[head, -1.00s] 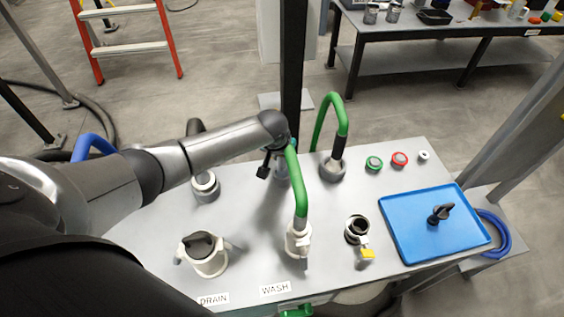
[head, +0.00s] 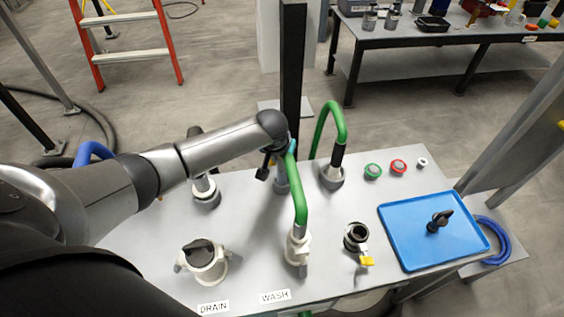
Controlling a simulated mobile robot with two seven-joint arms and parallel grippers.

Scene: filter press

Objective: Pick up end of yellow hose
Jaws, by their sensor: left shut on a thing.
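No yellow hose shows clearly in the head view. A green hose (head: 298,200) runs up from the white coupling (head: 298,248) at the WASH label toward my left gripper. My left gripper (head: 277,165) is at the upper end of this hose, shut on it, with its fingers partly hidden by my wrist. A second green hose (head: 340,120) arches behind it into a grey-collared port (head: 331,175). A yellow lever (head: 367,262) sits on a valve port (head: 355,238) to the right. My right gripper is not in view.
A capped port (head: 203,258) stands by the DRAIN label. A blue tray (head: 405,245) with a black handle piece (head: 439,221) lies at the right. A dark post (head: 291,80) rises behind my gripper. Green (head: 373,171) and red (head: 398,167) buttons sit at the back right.

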